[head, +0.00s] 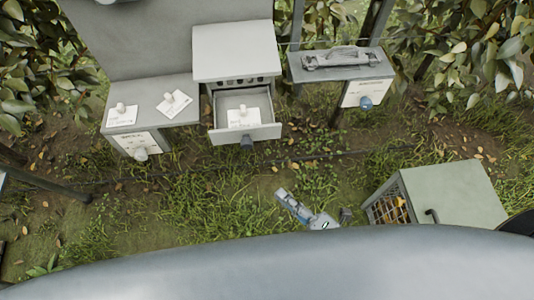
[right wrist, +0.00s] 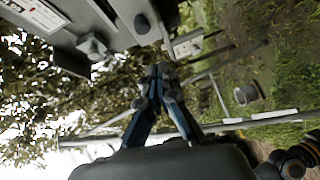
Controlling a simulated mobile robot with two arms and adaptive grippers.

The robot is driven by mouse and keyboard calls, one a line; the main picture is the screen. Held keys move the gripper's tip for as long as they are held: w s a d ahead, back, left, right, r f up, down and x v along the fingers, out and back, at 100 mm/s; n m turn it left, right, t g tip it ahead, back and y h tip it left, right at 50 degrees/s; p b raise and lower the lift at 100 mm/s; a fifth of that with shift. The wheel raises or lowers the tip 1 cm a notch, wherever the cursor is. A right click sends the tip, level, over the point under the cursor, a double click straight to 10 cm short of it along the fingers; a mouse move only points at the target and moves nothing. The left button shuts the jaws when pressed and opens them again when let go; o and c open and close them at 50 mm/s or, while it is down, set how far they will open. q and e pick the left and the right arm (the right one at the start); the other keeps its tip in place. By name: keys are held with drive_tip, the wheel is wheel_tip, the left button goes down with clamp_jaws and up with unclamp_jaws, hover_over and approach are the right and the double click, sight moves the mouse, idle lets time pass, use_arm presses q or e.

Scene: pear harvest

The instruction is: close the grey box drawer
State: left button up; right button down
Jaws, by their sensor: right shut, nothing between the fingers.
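The grey box (head: 233,50) stands in the upper middle of the head view. A white card with a small light object lies inside the drawer. My right gripper (head: 286,197) is below and to the right of the drawer, apart from it, over grass. In the right wrist view the fingers (right wrist: 160,72) are together with nothing between them. Grey box parts with knobs show at the top there; I cannot tell which one is the drawer. My left gripper is not in view.
A grey side box (head: 152,98) with cards and a light knob stands left of the drawer. A shelf (head: 340,70) with a blue-knobbed front is on the right. A greenish cabinet (head: 455,195) stands at lower right. Grass lies open before the drawer.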

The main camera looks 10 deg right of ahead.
sight(250, 115)
drive_tip(key=w+d+r+p+x, duration=0.1)
drive_tip(key=p+x, duration=0.3)
drive_tip(key=x, duration=0.8)
drive_tip(key=shift+w+r+n+p, duration=0.4)
drive_tip(key=shift+w+r, duration=0.15)
drive_tip(key=shift+r, duration=0.05)
drive_tip(key=shift+d, duration=0.1)
drive_tip(key=w+b, duration=0.2)
drive_tip(key=w, duration=1)
drive_tip(key=shift+w+f, duration=0.15)
drive_tip(key=shift+w, duration=0.25)
drive_tip(key=shift+w+b, duration=0.35)
drive_tip(key=shift+d+r, duration=0.1)
drive_tip(key=shift+r, duration=0.2)
